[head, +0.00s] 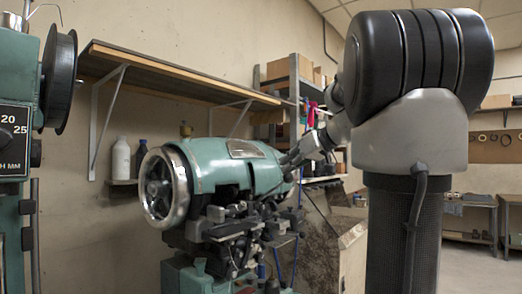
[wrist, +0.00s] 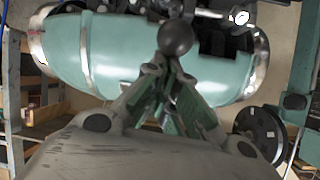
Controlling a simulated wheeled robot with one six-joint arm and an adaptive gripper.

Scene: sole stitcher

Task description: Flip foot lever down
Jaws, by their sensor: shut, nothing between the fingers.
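The sole stitcher (head: 240,175) is a green machine with a round drum-like head and a shiny handwheel on its left end. My gripper (head: 288,160) reaches in from the right, at the far right end of the green head. In the wrist view my gripper (wrist: 167,62) is shut and empty, its fingertips pointing at the green housing (wrist: 115,58). A black ball knob (wrist: 176,38), which looks like the end of the foot lever, is right at the fingertips. I cannot tell whether they touch. The lever's shaft is hidden, and the knob is not clear in the head view.
A wooden wall shelf (head: 180,75) runs above the machine. Another green machine with a black spool (head: 59,80) stands at the left edge. A white bottle (head: 121,158) stands on a small ledge behind. Dark linkages (head: 235,228) crowd below the head.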

